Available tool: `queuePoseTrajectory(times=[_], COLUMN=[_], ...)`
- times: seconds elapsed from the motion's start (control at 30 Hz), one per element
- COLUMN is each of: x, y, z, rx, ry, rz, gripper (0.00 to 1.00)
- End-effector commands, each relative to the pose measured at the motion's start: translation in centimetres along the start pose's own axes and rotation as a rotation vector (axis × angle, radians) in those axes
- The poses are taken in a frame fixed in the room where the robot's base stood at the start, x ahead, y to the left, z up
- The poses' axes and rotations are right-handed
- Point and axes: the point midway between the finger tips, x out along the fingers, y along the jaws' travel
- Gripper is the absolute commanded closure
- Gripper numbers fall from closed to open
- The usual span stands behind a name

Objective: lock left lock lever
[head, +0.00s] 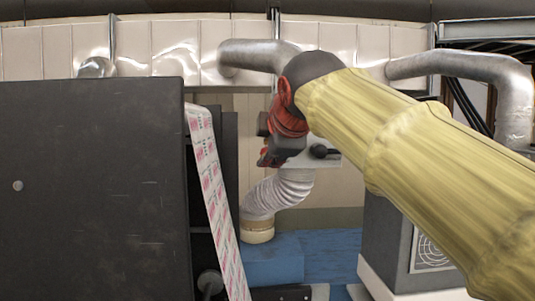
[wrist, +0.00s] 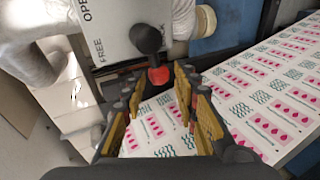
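A lever with a round black knob (wrist: 146,38) and a red piece (wrist: 158,75) below it shows in the wrist view, in front of a pale plate (wrist: 112,30) lettered "FREE" and partly "OPE". The red piece appears between the fingertips; contact cannot be told. In the head view my wrist hides part of the plate.
A printed web (head: 215,190) runs down beside a large dark cabinet (head: 90,190) on the left. A ribbed hose (head: 282,192) hangs below the plate. Metal ducts (head: 455,67) cross the back. A grey box (head: 385,235) stands at lower right, partly behind my arm.

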Motion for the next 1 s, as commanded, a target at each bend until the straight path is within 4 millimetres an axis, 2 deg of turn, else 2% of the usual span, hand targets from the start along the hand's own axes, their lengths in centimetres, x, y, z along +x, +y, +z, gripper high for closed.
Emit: queuePoseTrajectory(times=[0.03,0.2,0.43,0.6,1.0], x=[-1.2,-4.7,-8.2,-9.2,-9.3], y=[0.1,0.1,0.0,-0.1,-0.1], z=[0.0,-0.1,-0.1,0.0,0.0], rx=[0.0,-0.001,0.0,0.0,0.021], ry=[0.002,0.002,0.001,0.0,0.0], rz=[0.003,0.003,-0.001,-0.002,-0.002], gripper=[0.7,0.7,0.7,0.7,0.7])
